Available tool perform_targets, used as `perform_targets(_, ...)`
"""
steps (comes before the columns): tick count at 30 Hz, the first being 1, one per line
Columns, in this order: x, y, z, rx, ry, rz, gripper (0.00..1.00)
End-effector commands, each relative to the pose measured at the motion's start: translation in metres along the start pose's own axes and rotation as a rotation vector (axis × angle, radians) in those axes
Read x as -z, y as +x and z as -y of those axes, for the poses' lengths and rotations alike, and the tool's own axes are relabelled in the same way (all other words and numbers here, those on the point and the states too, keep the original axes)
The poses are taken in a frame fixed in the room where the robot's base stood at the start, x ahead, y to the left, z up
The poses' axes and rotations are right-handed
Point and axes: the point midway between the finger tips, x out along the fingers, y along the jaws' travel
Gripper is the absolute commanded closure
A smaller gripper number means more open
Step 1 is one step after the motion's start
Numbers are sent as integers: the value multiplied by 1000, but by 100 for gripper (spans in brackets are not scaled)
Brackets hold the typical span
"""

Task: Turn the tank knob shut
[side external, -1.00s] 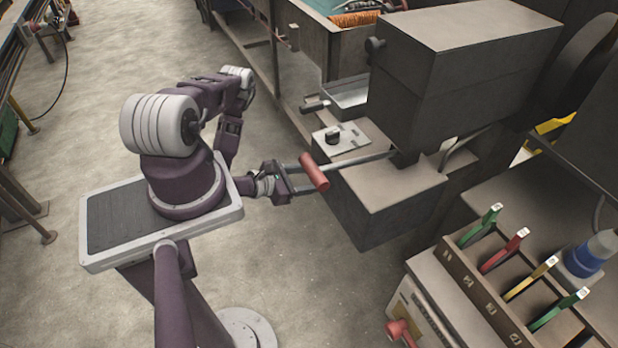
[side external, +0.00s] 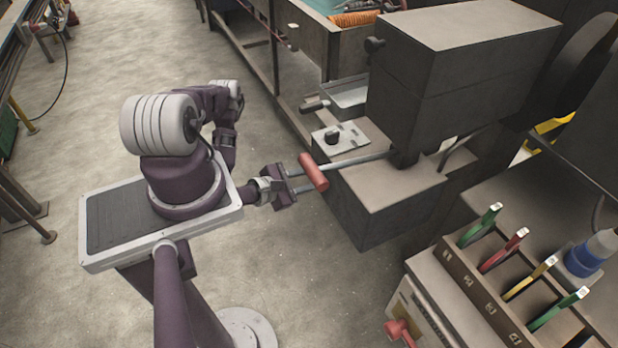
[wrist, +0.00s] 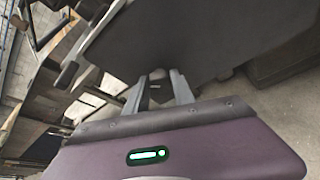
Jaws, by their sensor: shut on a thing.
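My gripper (wrist: 157,84) reaches toward the side of the grey box-shaped tank (side external: 395,195). In the wrist view its two fingers are closed around a small knob-like part (wrist: 155,95), mostly hidden between them, in front of a dark grey surface. In the side view my gripper (side external: 321,186) comes in horizontally from the left, with the fingers passing by a red cylindrical handle (side external: 313,172). That handle hides the fingertips and the knob there, so how far the knob is turned cannot be seen.
The red handle sits on a metal rod above the tank's edge, very close to my fingers. A plate with a black knob (side external: 332,137) lies behind. A large dark machine housing (side external: 455,70) stands above the tank. A tool rack (side external: 500,285) stands at front right. The floor at left is open.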

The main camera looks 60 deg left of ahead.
Motion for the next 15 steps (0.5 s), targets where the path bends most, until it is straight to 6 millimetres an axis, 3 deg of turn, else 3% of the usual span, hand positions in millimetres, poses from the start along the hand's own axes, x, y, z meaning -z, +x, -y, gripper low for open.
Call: perform_targets(15, 2, 0, 2, -88, 216, -4, 100)
